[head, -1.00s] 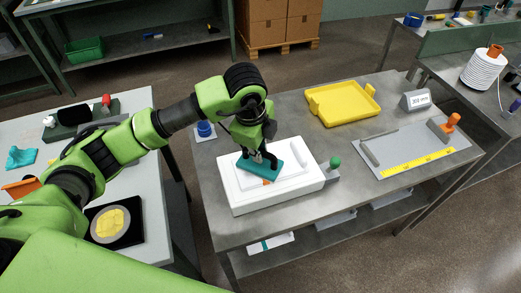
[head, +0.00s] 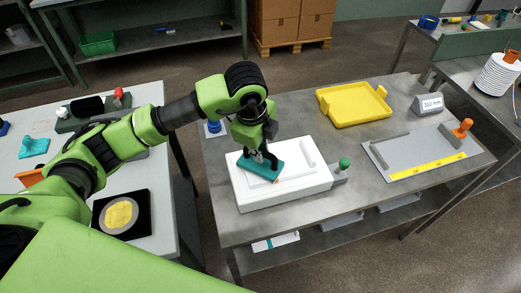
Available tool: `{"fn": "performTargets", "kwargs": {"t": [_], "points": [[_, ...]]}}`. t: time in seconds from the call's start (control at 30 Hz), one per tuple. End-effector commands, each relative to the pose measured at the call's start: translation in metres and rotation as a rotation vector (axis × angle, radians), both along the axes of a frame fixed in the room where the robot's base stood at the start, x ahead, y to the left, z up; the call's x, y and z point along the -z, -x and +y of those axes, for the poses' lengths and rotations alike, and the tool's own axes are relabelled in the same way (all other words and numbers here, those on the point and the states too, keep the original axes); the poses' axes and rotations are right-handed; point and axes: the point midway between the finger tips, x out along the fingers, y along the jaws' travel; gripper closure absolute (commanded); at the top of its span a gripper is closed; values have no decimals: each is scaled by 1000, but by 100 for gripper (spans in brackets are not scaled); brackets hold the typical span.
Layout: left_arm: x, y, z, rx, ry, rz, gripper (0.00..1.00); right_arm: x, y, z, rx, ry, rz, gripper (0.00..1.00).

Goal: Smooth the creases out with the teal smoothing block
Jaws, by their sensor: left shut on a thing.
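The teal smoothing block (head: 262,168) is in my left gripper (head: 260,158), which is shut on it. The block sits low over the white fabric (head: 290,175) on the white raised board (head: 285,197); I cannot tell whether it touches. The block lies tilted across the left part of the board's top. A small orange spot (head: 276,181) shows at its lower edge. Creases are too small to make out. My right gripper is not in view.
A green-knobbed clamp (head: 343,166) stands at the board's right end. A yellow tray (head: 353,104), a display block (head: 430,104) and a grey plate with a yellow scale (head: 425,167) lie to the right. A blue-topped item (head: 214,127) stands behind the board.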

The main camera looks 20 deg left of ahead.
Motion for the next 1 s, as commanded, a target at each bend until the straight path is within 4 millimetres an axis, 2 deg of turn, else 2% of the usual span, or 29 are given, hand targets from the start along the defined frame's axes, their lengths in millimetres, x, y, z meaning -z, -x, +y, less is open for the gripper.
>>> {"fn": "performTargets", "kwargs": {"t": [0.17,0.6,1.0], "points": [[-8,0,0,0,1,-2,100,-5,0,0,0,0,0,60],[-50,-1,-1,0,2,-3,100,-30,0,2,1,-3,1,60],[-51,0,0,0,1,-2,100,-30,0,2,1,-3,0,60]]}}
